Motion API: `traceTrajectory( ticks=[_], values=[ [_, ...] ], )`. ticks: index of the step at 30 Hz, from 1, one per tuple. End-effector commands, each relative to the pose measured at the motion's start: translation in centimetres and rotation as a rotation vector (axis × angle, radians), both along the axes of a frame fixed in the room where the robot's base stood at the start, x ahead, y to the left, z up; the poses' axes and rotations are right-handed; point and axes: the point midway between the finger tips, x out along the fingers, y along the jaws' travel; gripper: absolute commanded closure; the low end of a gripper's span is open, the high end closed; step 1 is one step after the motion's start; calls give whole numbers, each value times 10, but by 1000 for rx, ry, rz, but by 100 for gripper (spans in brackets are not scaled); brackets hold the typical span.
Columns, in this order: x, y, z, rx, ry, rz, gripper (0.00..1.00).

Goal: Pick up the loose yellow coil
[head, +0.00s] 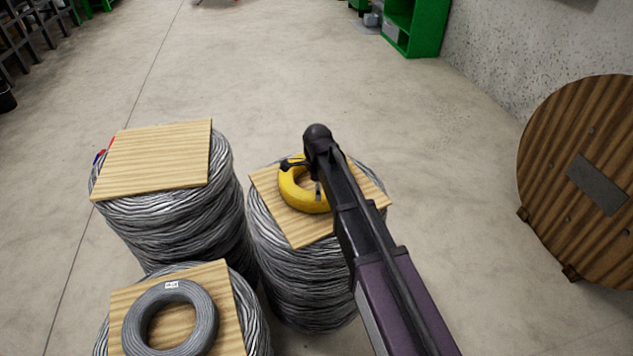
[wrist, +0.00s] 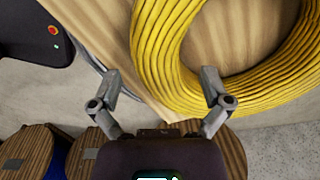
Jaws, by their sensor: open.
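The yellow coil (head: 300,190) lies flat on a square wooden board (head: 300,230) on top of a wound grey cable stack. My arm reaches over the board from the lower right and hides the coil's right part. My gripper (head: 303,175) is at the coil, partly hidden by my wrist in the head view. In the wrist view my gripper (wrist: 160,85) is open, with its fingers spread wide. The near part of the yellow coil (wrist: 172,70) shows just ahead, between and beyond the fingertips. I cannot tell whether a finger touches it.
A taller grey cable stack (head: 175,220) with a bare board (head: 155,160) stands to the left. A grey coil (head: 170,318) lies on another stack at the front left. A large wooden reel (head: 575,180) stands at the right. The floor behind is clear.

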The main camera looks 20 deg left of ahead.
Motion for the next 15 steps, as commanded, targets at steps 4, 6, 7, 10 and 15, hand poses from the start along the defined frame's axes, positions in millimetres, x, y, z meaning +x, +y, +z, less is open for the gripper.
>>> traceTrajectory(
  ticks=[4, 6, 7, 10, 15],
  values=[
    [0, 0, 0, 0, 0, 0, 2],
    [0, 0, 0, 0, 0, 0, 2],
    [0, 0, -1, 0, 0, 0, 2],
    [0, -1, -4, 0, 0, 0, 2],
    [0, -1, -15, 0, 0, -1, 2]
  ],
)
